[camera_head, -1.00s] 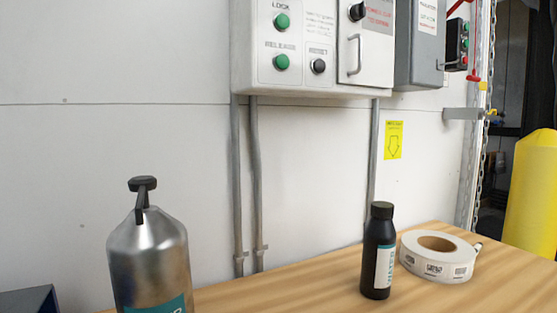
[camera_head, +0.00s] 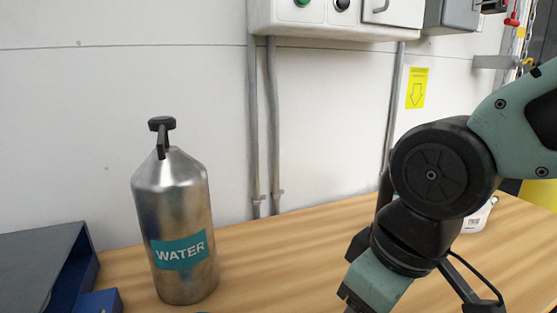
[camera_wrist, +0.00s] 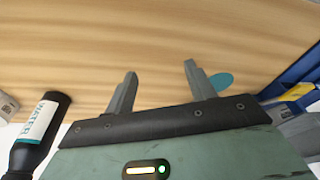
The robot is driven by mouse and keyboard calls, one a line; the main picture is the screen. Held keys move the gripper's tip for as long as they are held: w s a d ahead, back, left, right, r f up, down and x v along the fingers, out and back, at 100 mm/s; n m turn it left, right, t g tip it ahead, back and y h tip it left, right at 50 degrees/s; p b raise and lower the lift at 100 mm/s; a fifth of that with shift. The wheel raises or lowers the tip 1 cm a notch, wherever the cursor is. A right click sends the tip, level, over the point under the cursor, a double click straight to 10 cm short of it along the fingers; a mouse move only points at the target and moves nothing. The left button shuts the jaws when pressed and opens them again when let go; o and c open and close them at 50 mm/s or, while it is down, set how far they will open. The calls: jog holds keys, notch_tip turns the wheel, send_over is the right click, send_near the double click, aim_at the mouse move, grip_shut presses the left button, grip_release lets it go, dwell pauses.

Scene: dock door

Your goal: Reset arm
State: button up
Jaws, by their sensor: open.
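My gripper (camera_wrist: 160,68) shows in the wrist view with its two fingers spread apart over the wooden table (camera_wrist: 75,60). Nothing is between the fingers. In the head view my arm comes in from the right and reaches down to the bottom edge, where the fingertips are cut off. A teal disc-like thing (camera_wrist: 223,80) shows just beyond the right finger in the wrist view; I cannot tell what it is.
A steel WATER bottle (camera_head: 178,235) stands upright on the table at left, beside a dark blue bin (camera_head: 45,265). A black bottle (camera_wrist: 42,125) is left of my gripper in the wrist view. My arm partly hides a white label roll (camera_head: 478,220). The wall panel (camera_head: 340,25) is behind.

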jog(key=shift+m+g+h, duration=0.3)
jog(key=shift+g+h, duration=0.2)
jog(key=shift+g, duration=0.3)
jog(key=s+d+f, duration=0.2)
jog(key=s+f, duration=0.1)
jog(key=s+d+f, duration=0.1)
jog(key=s+f, duration=0.1)
jog(key=shift+s+d, duration=0.1)
jog(key=shift+d, duration=0.1)
jog(key=shift+s+d+r+p, duration=0.35)
jog(key=shift+r+p, duration=0.3)
jog(key=shift+p, duration=0.3)
notch_tip(320, 180, up, 20)
jog(key=p, duration=2)
jog(key=shift+a+r, duration=0.15)
